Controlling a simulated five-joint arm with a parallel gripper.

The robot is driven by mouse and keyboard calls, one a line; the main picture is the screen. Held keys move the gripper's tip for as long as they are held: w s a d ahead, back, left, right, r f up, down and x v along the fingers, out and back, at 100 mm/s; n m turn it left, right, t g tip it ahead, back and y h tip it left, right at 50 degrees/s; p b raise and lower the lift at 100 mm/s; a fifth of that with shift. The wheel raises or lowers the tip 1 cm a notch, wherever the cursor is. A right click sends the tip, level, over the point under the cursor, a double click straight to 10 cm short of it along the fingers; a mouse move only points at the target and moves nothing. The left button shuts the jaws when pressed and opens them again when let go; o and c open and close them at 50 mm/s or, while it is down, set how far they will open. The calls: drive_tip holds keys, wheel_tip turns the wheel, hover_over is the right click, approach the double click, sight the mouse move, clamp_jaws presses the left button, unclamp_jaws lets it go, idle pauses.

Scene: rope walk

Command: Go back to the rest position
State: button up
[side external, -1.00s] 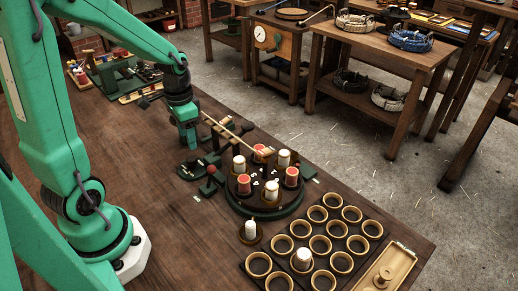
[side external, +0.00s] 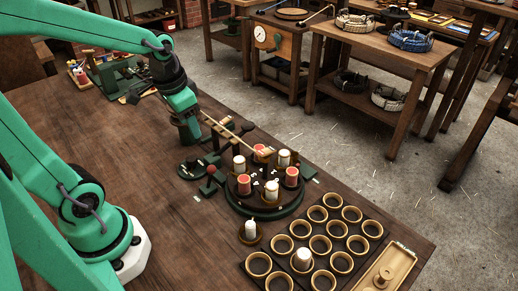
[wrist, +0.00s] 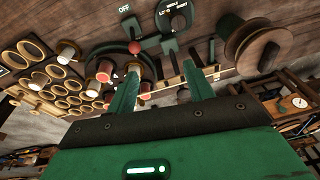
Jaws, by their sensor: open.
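My gripper shows in the wrist view (wrist: 160,84) with its two green fingers spread apart and nothing held between them. In the side view my green gripper (side external: 181,100) hangs below the black wrist, above the far left part of the bench, close to a green post (side external: 188,130). Its fingertips cannot be made out there. The round turntable (side external: 262,210) with several red and white spools stands to the right of my gripper, apart from it.
A dark tray of brass rings (side external: 352,285) lies at the bench's front right, with a white spool (side external: 303,258) in one ring. A lone white spool (side external: 250,229) stands beside the turntable. A wooden bar (side external: 225,131) slopes over the turntable.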

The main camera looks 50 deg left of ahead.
drive_tip(key=s+d+r+n+t, duration=0.1)
drive_tip(key=s+d+r+t, duration=0.2)
drive_tip(key=s+d+r, duration=0.2)
drive_tip(key=shift+s+d+r, duration=0.3)
drive_tip(key=shift+d+r, duration=0.25)
drive_tip(key=shift+r, duration=0.25)
